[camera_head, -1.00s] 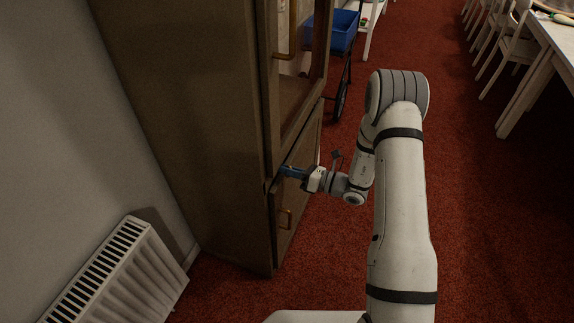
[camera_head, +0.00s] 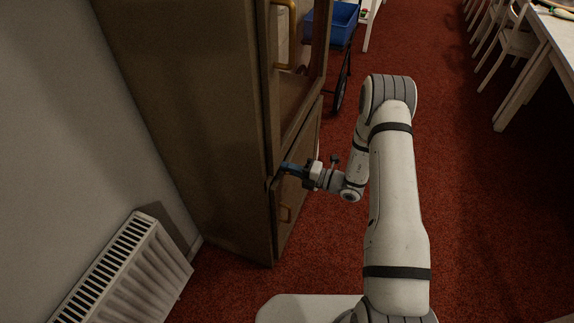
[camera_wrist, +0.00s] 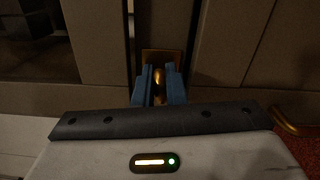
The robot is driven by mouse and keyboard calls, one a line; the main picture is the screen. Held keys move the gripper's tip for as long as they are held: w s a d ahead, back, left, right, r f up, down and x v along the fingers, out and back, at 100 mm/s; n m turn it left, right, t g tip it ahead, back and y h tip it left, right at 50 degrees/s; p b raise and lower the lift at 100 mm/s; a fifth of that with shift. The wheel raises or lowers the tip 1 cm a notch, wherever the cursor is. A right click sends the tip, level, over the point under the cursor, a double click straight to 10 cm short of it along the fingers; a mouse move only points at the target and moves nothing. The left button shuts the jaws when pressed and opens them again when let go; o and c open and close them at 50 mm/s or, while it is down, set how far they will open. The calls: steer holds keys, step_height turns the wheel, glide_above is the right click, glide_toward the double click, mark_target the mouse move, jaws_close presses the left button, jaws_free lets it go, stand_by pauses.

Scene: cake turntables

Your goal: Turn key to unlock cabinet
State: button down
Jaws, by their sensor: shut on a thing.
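The tall brown wooden cabinet (camera_head: 180,110) stands at the left of the head view, with a glazed upper door and a wooden lower door. In the wrist view a brass lock plate (camera_wrist: 150,56) sits on the cabinet front. A brass key (camera_wrist: 158,80) stands out in front of it, between two blue fingers. My gripper (camera_head: 285,168) is at the cabinet front near the top of the lower door. In the wrist view my gripper (camera_wrist: 158,92) is shut on the key. The key's far end is hidden, and I cannot tell its exact angle.
Brass handles are on the upper door (camera_head: 292,40) and lower door (camera_head: 286,214). A white radiator (camera_head: 125,270) stands by the wall at the left. A blue bin (camera_head: 330,25) on a wheeled cart is beyond the cabinet. Red carpet at the right is open, with white chairs and a table farther off.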

steer(key=shift+w+d+m, duration=0.1)
steer(key=shift+w+m, duration=0.05)
steer(key=shift+m, duration=0.65)
steer(key=shift+p, duration=0.3)
steer(key=c, duration=1.5)
jaws_free()
steer(key=v, duration=0.7)
steer(key=shift+s+d, duration=0.2)
steer(key=shift+d, duration=0.15)
